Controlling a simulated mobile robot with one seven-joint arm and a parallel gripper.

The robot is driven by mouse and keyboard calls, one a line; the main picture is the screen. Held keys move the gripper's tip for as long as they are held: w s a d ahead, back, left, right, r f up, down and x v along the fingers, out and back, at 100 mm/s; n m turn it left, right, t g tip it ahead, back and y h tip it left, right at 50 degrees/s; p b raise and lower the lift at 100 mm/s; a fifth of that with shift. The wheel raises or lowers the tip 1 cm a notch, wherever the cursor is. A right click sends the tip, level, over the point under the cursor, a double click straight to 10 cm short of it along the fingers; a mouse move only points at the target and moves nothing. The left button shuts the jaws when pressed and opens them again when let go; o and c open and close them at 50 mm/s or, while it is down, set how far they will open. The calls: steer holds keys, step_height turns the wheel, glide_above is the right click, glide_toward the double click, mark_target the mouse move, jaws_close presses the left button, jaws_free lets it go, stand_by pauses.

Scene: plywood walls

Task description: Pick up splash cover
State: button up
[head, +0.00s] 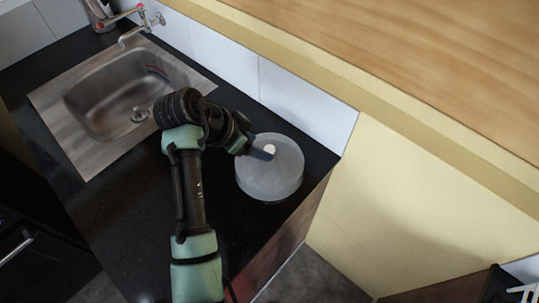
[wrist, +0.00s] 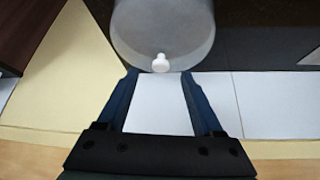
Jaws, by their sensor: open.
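The splash cover (head: 272,178) is a round, translucent grey dome with a small white knob (wrist: 160,62) on top. It stands on the black counter near the right end, beside the wall. It also shows at the top of the wrist view (wrist: 165,28). My gripper (head: 262,153) is at the cover's upper left in the head view, close to the knob. In the wrist view my gripper (wrist: 160,75) is open, its two dark blue fingers apart, with the knob just beyond and between the fingertips. I cannot tell whether a finger touches the cover.
A steel sink (head: 125,100) with a tap (head: 140,25) is set in the black counter (head: 110,210) to the left. White tiles (head: 300,105) line the wall behind the cover. A wooden surface (head: 430,70) lies above at the right. The counter ends just right of the cover.

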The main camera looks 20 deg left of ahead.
mark_target(269, 148)
steer(key=x, duration=0.2)
steer(key=p+x, duration=0.1)
steer(key=x, duration=0.2)
steer(key=shift+w+r, duration=0.2)
steer(key=shift+w, duration=0.05)
jaws_close()
stand_by(1.2)
